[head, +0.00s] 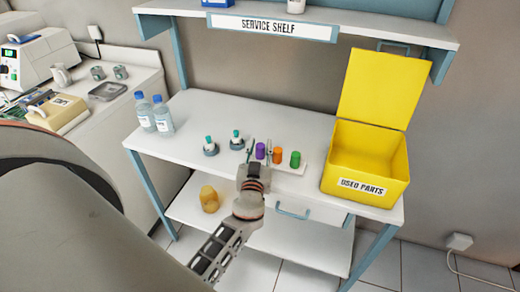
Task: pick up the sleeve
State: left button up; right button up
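Three small coloured cylinders stand in a row on a white holder (291,169) on the table: a purple one (260,151), an orange one (277,155) and a green one (295,159). Which of them is the sleeve, I cannot tell for sure. My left gripper (259,148) reaches up to the table's front edge. Its two thin fingers are apart, with the purple cylinder showing between them. Whether they touch it or are only in front of it is unclear. The holder's left part is hidden behind the gripper. My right gripper is out of view.
Two grey pieces with teal tops (210,147) (236,141) stand left of the gripper. Two bottles (154,114) stand at the table's left end. An open yellow bin (365,190) labelled USED PARTS fills the right end. A service shelf (300,33) hangs above.

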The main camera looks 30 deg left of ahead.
pick_arm(q)
jog(key=c, duration=0.5)
jog(key=shift+o, duration=0.2)
jog(key=shift+r, duration=0.1)
